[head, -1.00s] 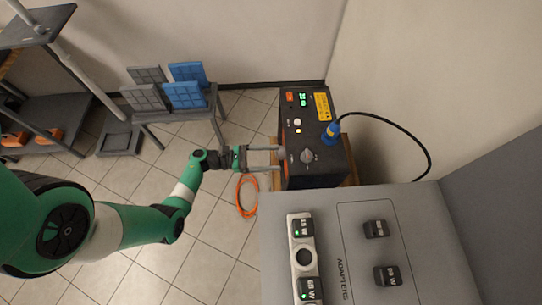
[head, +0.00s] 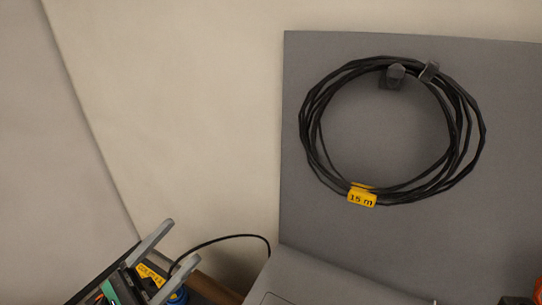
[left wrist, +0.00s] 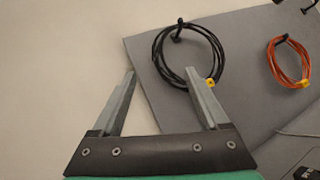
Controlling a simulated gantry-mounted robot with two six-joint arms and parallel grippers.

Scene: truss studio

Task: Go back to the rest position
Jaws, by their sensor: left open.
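My left gripper (head: 172,255) shows at the bottom left of the head view, its two grey fingers apart with nothing between them. The fingers also show in the left wrist view (left wrist: 166,95), spread wide and empty, pointing toward the wall and the grey panel. My right gripper is not in view.
A coiled black cable (head: 463,150) with a yellow "15 m" tag hangs on pegs on the grey panel (head: 385,140). A black lead (head: 240,236) arcs from a blue plug (head: 178,296). An orange coil (left wrist: 275,62) hangs farther right in the left wrist view. The wall's left part is bare.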

